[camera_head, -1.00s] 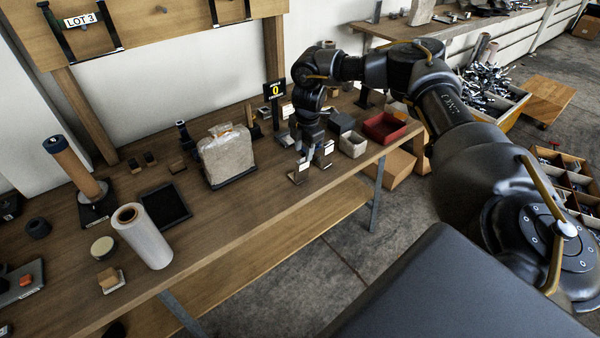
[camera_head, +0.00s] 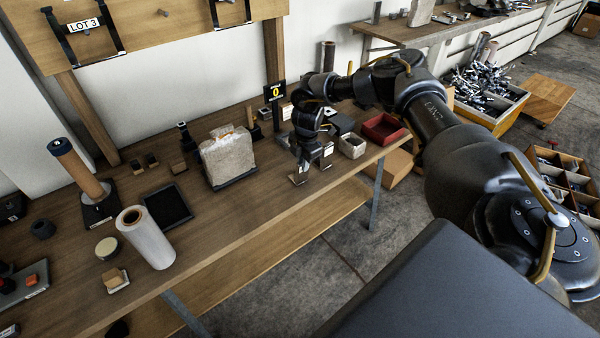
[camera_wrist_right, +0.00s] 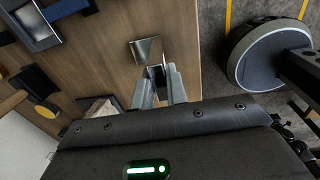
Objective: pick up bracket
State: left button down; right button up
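A small metal bracket (camera_head: 298,179) with a flat plate rests near the front edge of the wooden bench (camera_head: 250,215). In the right wrist view its shiny plate (camera_wrist_right: 146,49) lies just beyond my fingertips. My right gripper (camera_head: 303,166) points down at the bracket. In the wrist view my right gripper (camera_wrist_right: 160,72) has its fingers apart, with a pale upright part of the bracket between or just beyond the tips. Contact cannot be made out. A second similar bracket (camera_head: 325,163) stands just to the right. My left gripper is not in view.
A small pale bin (camera_head: 352,146) and a red bin (camera_head: 384,128) stand to the right. A black sign (camera_head: 274,91) stands behind. The bench front-left of the gripper is clear.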

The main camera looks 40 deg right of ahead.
grip_shut()
jog(key=shift+r, duration=0.1)
jog(key=shift+w+r+b, duration=0.1)
jog(key=shift+r+b, duration=0.4)
jog(key=s+a+r+b, duration=0.3)
jog(key=s+a+r, duration=0.6)
jog(key=r, duration=0.3)
jog(key=shift+s+a, duration=0.25)
jog(key=shift+s, duration=0.5)
